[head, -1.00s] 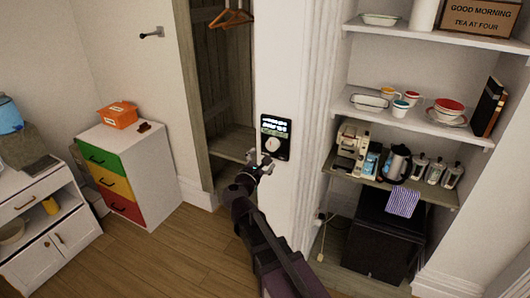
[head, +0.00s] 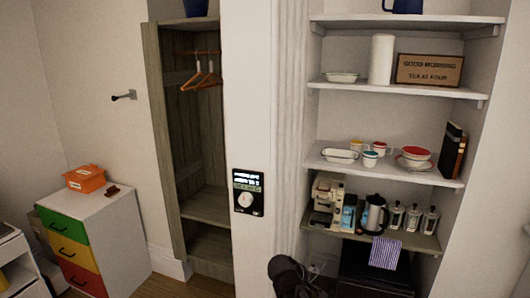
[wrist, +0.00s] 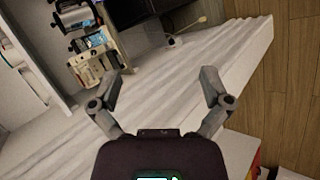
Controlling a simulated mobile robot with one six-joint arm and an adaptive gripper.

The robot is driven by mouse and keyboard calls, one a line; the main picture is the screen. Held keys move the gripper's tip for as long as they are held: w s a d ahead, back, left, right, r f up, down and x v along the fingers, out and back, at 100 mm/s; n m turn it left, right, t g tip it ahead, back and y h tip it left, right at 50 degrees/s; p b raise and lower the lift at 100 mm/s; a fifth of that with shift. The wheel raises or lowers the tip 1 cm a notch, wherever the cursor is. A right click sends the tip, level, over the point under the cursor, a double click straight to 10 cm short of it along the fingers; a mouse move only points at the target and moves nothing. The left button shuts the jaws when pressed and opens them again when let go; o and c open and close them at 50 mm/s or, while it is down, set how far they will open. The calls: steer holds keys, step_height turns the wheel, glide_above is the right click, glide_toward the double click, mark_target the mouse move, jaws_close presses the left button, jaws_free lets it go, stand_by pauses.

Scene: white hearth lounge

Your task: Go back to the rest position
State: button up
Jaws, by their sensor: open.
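In the wrist view my gripper (wrist: 160,90) is open, with its two fingers apart and nothing between them. The white fluted pillar edge and the wood floor show beyond it. In the head view a dark part of my arm (head: 290,275) shows at the bottom, in front of the pillar's foot; the fingers are out of sight there. The black wall control panel (head: 247,193) with a lit display and a round dial is on the white pillar, clear of my arm in the head view.
A shelf alcove at right holds cups, a coffee machine (head: 326,200), a kettle (head: 374,213) and jars. An open wardrobe (head: 165,130) with hangers is left of the pillar. A drawer unit (head: 122,235) with an orange box (head: 85,179) stands at left.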

steer(key=s+d+f+m+g+y+b, duration=0.3)
steer(key=s+f+m+g+y, duration=0.2)
steer(key=s+f+m, duration=0.3)
steer(key=s+f+y, duration=0.1)
steer(key=s, duration=0.1)
steer(key=shift+s+m+g+y+b, duration=0.3)
steer(key=shift+s+m+b, duration=0.05)
steer(key=shift+m, duration=0.05)
